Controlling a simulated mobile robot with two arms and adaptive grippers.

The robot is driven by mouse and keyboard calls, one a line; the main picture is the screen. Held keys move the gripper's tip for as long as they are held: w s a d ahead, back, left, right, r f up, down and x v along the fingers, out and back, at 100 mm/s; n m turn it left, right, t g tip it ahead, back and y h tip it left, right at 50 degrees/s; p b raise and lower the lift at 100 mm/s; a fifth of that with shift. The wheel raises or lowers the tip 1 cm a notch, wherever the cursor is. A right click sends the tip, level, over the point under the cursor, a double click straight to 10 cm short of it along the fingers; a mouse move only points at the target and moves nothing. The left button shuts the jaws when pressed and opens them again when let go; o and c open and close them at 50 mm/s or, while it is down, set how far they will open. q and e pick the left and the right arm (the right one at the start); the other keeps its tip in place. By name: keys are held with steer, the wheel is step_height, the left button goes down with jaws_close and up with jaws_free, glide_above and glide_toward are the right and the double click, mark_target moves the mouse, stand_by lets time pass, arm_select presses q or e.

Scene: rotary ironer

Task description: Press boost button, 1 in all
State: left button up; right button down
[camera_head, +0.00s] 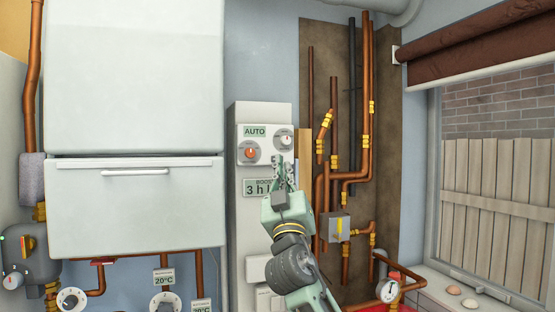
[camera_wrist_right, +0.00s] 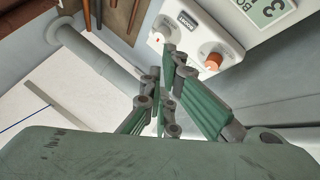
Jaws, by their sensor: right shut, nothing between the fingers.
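The control box (camera_head: 241,132) stands on the wall with an AUTO label (camera_head: 255,132), an orange knob (camera_head: 250,153) and a white dial (camera_head: 285,140). Below them is a display plate reading BOOST 3 h (camera_head: 258,187); its right end is hidden by my gripper. I cannot make out a separate boost button. My right gripper (camera_head: 286,164) is shut and empty, its tips in front of the box's right side, below the white dial. In the right wrist view, the shut fingertips (camera_wrist_right: 174,54) show between the white dial (camera_wrist_right: 165,27) and orange knob (camera_wrist_right: 211,62). Contact cannot be told.
A big white cabinet (camera_head: 135,205) is left of the box. Copper pipes (camera_head: 365,90) with brass fittings run on the brown board to the right, with a grey valve box (camera_head: 335,227). A window (camera_head: 497,170) is far right. Dials (camera_head: 72,299) and a gauge (camera_head: 388,291) are low.

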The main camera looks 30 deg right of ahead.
steer(key=r, duration=0.1)
steer(key=s+r+h, duration=0.1)
steer(key=r, duration=0.1)
steer(key=shift+s+d+r+m, duration=0.2)
steer(key=shift+r+m, duration=0.1)
steer(key=w+d+b, duration=0.2)
steer(key=w+b, duration=0.1)
steer(key=w, duration=0.5)
steer(key=shift+w, duration=0.35)
stand_by(1.2)
steer(key=shift+w+d+b, duration=0.1)
steer(key=shift+w+b, duration=0.3)
steer(key=shift+b, duration=0.35)
